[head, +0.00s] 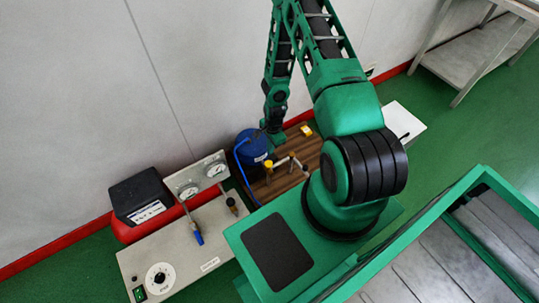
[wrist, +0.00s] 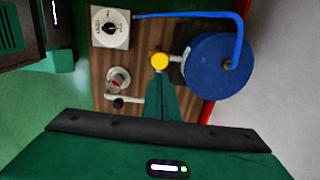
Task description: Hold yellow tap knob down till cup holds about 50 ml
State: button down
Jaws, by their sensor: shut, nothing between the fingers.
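The yellow tap knob (wrist: 159,61) is round and sits over the wooden board, next to the blue container (wrist: 218,68). It also shows in the head view (head: 268,164). My gripper (wrist: 161,80) is shut and empty, its green fingers together, with the tips at the near edge of the knob in the wrist view. I cannot tell whether they touch or press it. A small round pale thing with a reddish middle (wrist: 118,78) stands left of the fingers; it may be the cup, and its fill level cannot be read.
A white dial box (wrist: 110,27) and a black-ended lever (wrist: 118,102) are close by. A blue hose (head: 238,168) curves from the container. Left in the head view are a gauge panel (head: 202,172), a grey bench (head: 190,250) and a black box (head: 141,194).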

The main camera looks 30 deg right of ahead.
jog(key=shift+r, duration=1.35)
jog(key=s+d+r+n+h, duration=0.1)
jog(key=s+d+r+n, duration=0.2)
jog(key=r, duration=1.2)
jog(key=d+r+n+h, duration=0.1)
jog(key=d+r+n, duration=0.3)
jog(key=r, duration=1.2)
jog(key=s+a+r+n+y, duration=0.1)
jog(key=s+a+r+n, duration=0.1)
jog(key=s+r, duration=0.8)
jog(key=s+a+r+n, duration=0.2)
jog(key=s+r, duration=0.8)
jog(key=s, duration=0.2)
jog(key=shift+s+a+r+n+y, duration=0.15)
jog(key=shift+s+a+n+y, duration=0.15)
jog(key=shift+s+a+y, duration=0.1)
jog(key=shift+s, duration=0.1)
